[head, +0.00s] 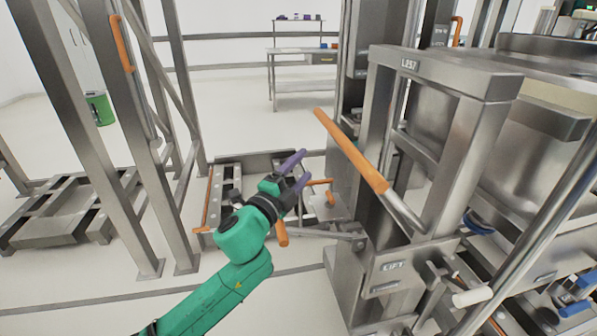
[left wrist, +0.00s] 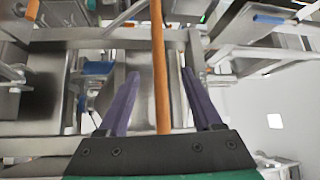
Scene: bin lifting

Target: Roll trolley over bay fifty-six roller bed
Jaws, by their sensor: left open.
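My left gripper (head: 302,167) is open, with purple fingers on a green arm, in front of a low steel bed or frame (head: 255,165) at floor level. In the left wrist view, a long orange bar (left wrist: 159,50) runs between the spread fingers; contact cannot be told. Neither the trolley nor the bay fifty-six label can be picked out for sure. My right gripper is not in view.
Upright steel posts (head: 88,130) stand left, one with an orange handle (head: 122,43). Another low steel frame (head: 60,205) lies at the far left. A green bin (head: 99,108) and a steel table (head: 300,85) stand behind. Pale floor is free between them.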

